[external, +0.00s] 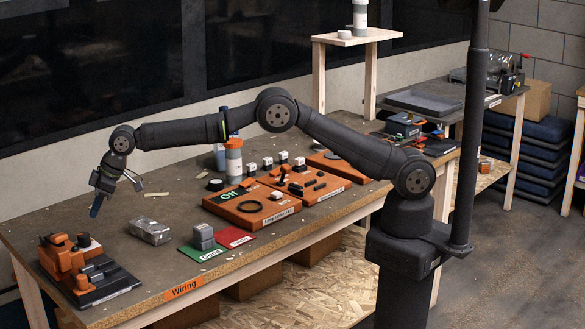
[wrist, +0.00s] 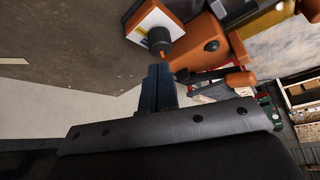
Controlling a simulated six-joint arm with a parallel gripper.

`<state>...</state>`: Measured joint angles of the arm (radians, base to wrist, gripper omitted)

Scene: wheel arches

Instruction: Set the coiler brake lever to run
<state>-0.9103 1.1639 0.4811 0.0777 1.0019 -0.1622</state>
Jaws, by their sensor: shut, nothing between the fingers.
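An orange and black machine, which looks like the coiler (external: 72,262), stands at the left front end of the bench. In the wrist view, its orange housing (wrist: 205,42) shows near the top, with a black knob (wrist: 158,40) on a white-faced block. I cannot tell which part is the brake lever, nor its setting. My gripper (external: 97,207) points down, above and behind the machine, apart from it in the external view. In the wrist view, my gripper (wrist: 161,72) is shut and empty, with its tips just below the knob; I cannot tell if they touch.
A silver wrapped block (external: 150,231) lies right of the machine. A grey block (external: 203,237) stands on a green card beside a red card (external: 236,238). Orange panels (external: 252,206) lie farther right, with an orange and white bottle (external: 234,158) behind. The bench's back left is mostly clear.

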